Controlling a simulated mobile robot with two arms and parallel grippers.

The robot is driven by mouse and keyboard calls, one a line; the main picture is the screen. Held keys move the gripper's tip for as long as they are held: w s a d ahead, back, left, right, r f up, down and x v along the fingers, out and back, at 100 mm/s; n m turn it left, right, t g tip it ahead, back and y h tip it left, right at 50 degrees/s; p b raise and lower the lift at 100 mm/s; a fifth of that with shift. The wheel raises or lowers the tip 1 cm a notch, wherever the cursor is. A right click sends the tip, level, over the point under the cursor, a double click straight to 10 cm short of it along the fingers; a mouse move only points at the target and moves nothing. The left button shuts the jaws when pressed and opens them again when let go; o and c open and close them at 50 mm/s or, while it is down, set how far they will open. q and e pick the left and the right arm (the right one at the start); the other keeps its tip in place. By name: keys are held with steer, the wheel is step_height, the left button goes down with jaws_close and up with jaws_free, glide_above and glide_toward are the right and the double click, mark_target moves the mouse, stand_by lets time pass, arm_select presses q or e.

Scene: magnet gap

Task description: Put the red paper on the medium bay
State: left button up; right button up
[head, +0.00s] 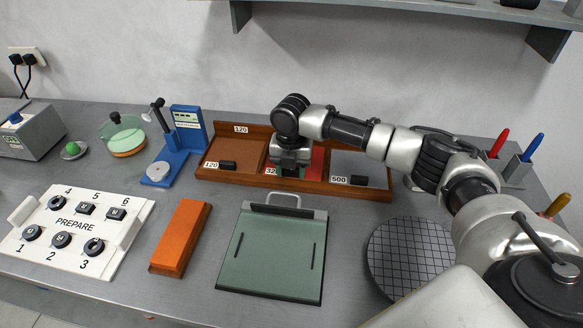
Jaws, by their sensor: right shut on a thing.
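The red paper (318,162) is at the middle bay of the wooden rack (220,177), which I take as the medium bay; its label is partly covered and reads "32". My right gripper (290,172) reaches down into this bay and is shut on the paper, at a dark part between its fingers. The gripper and wrist hide much of the paper, so I cannot tell whether it lies fully flat on the bay floor. My left gripper is not in view.
The left bay, labelled 120, has a black block (228,165); the right bay, labelled 500, has another (358,180). In front are a green clipboard-like plate (270,250), an orange block (181,237) and a round gridded disc (410,255). A blue stand (183,140) is left.

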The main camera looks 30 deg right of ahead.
steer(key=shift+f, duration=0.1)
steer(key=o, duration=0.9)
step_height(320, 180, up, 12)
steer(key=shift+r+b, duration=0.15)
steer(key=shift+b, duration=0.35)
